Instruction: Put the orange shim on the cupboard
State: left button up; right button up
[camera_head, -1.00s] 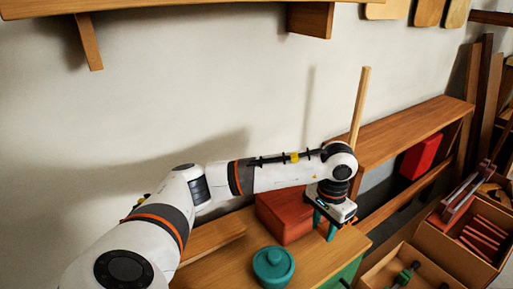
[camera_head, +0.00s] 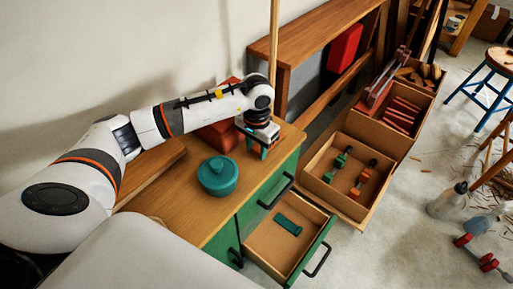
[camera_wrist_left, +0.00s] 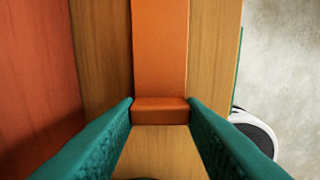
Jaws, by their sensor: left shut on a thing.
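The orange shim (camera_wrist_left: 160,50) is a long flat bar between the two teal fingers of my left gripper (camera_wrist_left: 160,112) in the left wrist view. The gripper is shut on it near its close end. In the head view my left gripper (camera_head: 262,150) points down over the right end of the cupboard (camera_head: 178,208), which has a wooden top and green front. The shim is mostly hidden there by the gripper. The wooden top lies below the shim; I cannot tell whether they touch. My right gripper is not in view.
A red box (camera_head: 218,138) stands just left of the gripper, and a teal lidded pot (camera_head: 217,177) in front of it. A drawer (camera_head: 268,250) stands open, holding a teal block (camera_head: 288,225). Cardboard boxes (camera_head: 345,207) sit to the right. A wooden pole (camera_head: 273,45) rises behind the gripper.

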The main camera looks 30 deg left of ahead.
pick_arm(q)
jog(key=shift+f, duration=0.3)
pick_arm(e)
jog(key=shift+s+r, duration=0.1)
pick_arm(q)
jog(key=o, duration=1)
jog(key=shift+c, duration=0.2)
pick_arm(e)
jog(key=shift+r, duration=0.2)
pick_arm(q)
jog(key=shift+r, duration=0.25)
notch_tip(320, 180, up, 12)
jog(key=p, duration=0.1)
jog(key=shift+p, duration=0.35)
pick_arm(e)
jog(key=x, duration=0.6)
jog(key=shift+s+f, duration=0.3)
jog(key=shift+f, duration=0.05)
pick_arm(q)
jog(key=shift+f, duration=0.1)
